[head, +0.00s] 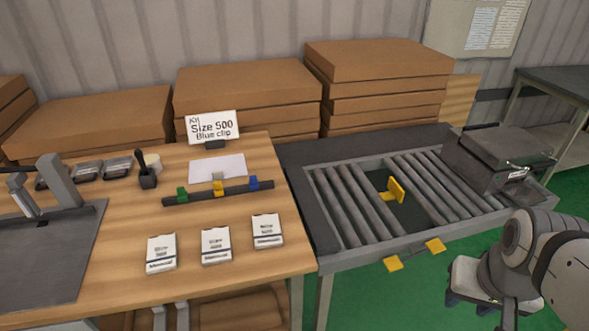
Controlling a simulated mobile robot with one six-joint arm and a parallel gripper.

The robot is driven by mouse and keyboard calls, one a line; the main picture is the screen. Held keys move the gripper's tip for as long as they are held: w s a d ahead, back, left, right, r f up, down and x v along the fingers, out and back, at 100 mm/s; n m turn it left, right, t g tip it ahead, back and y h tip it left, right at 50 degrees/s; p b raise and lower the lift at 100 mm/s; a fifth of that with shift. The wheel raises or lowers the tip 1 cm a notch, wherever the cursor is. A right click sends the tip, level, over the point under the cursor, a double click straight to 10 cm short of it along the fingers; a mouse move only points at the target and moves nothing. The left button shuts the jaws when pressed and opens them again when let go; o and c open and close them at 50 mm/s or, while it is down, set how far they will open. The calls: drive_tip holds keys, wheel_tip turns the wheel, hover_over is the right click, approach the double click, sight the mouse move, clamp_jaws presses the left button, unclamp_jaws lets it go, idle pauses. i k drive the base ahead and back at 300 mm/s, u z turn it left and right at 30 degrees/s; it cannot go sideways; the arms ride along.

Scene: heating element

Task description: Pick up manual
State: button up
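Three small white manuals with dark print lie in a row on the wooden table: a left one (161,253), a middle one (215,245) and a right one (267,231). Each has a size label, but the numbers are too small to read surely. A sign (212,128) behind them reads "Size 500 Blue clip". My gripper (478,301) is at the lower right, beyond the conveyor's front edge and well away from the manuals. Its fingers are small and partly hidden by my arm, so their opening is unclear.
A dark rail (205,196) with green, yellow and blue clips lies behind the manuals on the table (110,235). A roller conveyor (335,205) with yellow stops adjoins it at right, with a grey machine (500,158) on it. Cardboard boxes (250,90) stand behind.

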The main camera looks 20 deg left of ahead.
sight(267, 231)
drive_tip(key=u, duration=0.65)
drive_tip(key=i, duration=0.9)
drive_tip(key=u, duration=0.65)
